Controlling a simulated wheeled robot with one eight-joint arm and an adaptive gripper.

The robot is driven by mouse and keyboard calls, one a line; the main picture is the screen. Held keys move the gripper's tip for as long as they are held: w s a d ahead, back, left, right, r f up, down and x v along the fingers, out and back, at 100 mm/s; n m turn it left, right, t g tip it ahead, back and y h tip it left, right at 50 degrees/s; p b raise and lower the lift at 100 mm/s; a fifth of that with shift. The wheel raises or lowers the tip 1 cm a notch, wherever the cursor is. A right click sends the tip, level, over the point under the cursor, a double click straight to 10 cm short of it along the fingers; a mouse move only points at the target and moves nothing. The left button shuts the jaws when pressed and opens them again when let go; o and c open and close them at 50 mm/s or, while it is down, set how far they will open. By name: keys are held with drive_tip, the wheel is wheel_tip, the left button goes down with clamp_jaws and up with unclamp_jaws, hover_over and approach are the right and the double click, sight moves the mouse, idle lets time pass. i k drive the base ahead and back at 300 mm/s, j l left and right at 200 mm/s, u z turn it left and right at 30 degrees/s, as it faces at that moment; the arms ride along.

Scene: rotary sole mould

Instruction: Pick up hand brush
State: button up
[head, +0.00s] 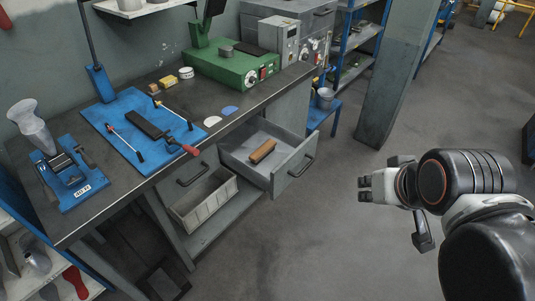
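A brown, block-shaped object that looks like the hand brush (263,151) lies in the open drawer (292,163) under the workbench. Its bristles cannot be made out at this size. My gripper (364,189) is in the air to the right of the drawer, well apart from the brush, with its fingers pointing left. Nothing shows between the fingers, but whether they are open or shut cannot be made out.
The workbench (215,140) holds a blue board (120,115) with tools, a blue fixture (83,190) and a green machine (215,68). A grey bin (212,208) sits below. A pillar (393,80) stands behind. The floor between drawer and gripper is clear.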

sight(257, 156)
drive_tip(key=z, duration=3.1)
drive_tip(key=u, duration=3.65)
drive_tip(key=i+j+z, duration=0.2)
drive_tip(key=j, duration=0.15)
drive_tip(key=i+j+z, duration=0.15)
drive_tip(key=j, duration=0.2)
drive_tip(key=i+j+z, duration=0.2)
drive_tip(key=j, duration=0.2)
